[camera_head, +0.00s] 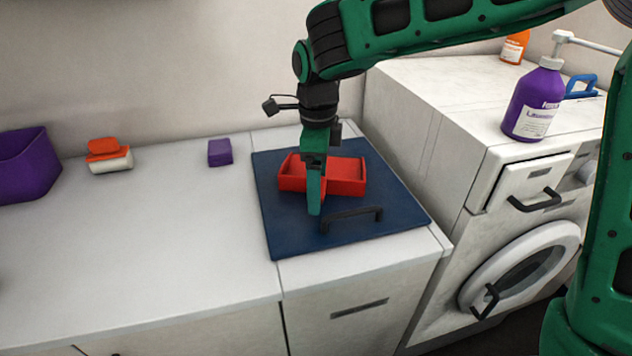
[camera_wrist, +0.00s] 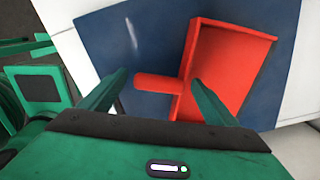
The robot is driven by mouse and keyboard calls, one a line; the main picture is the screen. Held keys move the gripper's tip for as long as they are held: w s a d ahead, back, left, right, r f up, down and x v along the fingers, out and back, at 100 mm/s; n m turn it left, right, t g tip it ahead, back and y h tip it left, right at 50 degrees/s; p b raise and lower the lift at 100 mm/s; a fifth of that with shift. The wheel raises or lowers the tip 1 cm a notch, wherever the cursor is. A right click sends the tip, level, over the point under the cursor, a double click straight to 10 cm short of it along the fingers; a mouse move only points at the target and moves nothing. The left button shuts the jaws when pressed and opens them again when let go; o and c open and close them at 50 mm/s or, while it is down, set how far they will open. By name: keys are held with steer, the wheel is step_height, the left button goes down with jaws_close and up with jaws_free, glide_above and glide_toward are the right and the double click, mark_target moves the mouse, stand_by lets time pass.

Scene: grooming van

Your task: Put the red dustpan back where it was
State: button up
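The red dustpan (camera_head: 345,176) lies on a dark blue mat (camera_head: 395,211) on the counter, by the washing machine. In the wrist view the dustpan (camera_wrist: 235,65) shows its open tray at the right and its short handle (camera_wrist: 155,83) pointing left. My gripper (camera_head: 314,205) is right over the dustpan in the head view and hides part of it. In the wrist view my gripper (camera_wrist: 158,88) has its fingers spread wide, one on each side of the handle. The fingers look apart from the handle. I cannot tell how far above the mat the fingertips are.
A black bar handle (camera_head: 351,218) is at the mat's front. A purple block (camera_head: 220,152), an orange-and-white sponge (camera_head: 109,156) and a purple bin (camera_head: 25,165) stand left. A purple bottle (camera_head: 533,103) stands on the washing machine (camera_head: 425,118). The counter's left front is clear.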

steer(key=shift+r, duration=0.1)
step_height(320, 180, up, 12)
stand_by(0.5)
